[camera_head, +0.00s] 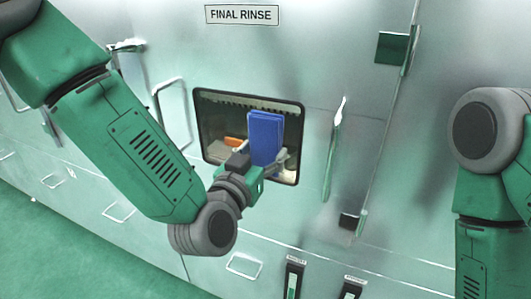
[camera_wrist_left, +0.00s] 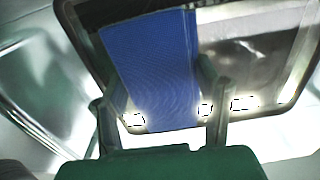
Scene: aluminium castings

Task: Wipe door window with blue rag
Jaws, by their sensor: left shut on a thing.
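The door window (camera_head: 215,122) is a dark-framed rectangular pane in the pale metal front, below the "FINAL RINSE" sign. The blue rag (camera_head: 265,135) is in front of the window's right half. My left gripper (camera_head: 268,165) is shut on the rag's lower part, one finger on each side. In the left wrist view the rag (camera_wrist_left: 150,65) stands up between the fingers (camera_wrist_left: 160,110) with the dark window frame behind it. I cannot tell whether the rag touches the pane. The right gripper is out of view.
A bar handle (camera_head: 335,148) stands out right of the window, and a loop handle (camera_head: 172,112) is on its left. Hinge-like parts (camera_head: 392,48) are at the upper right. Labelled dark fittings (camera_head: 294,278) sit low down. Green floor (camera_head: 60,240) is open at lower left.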

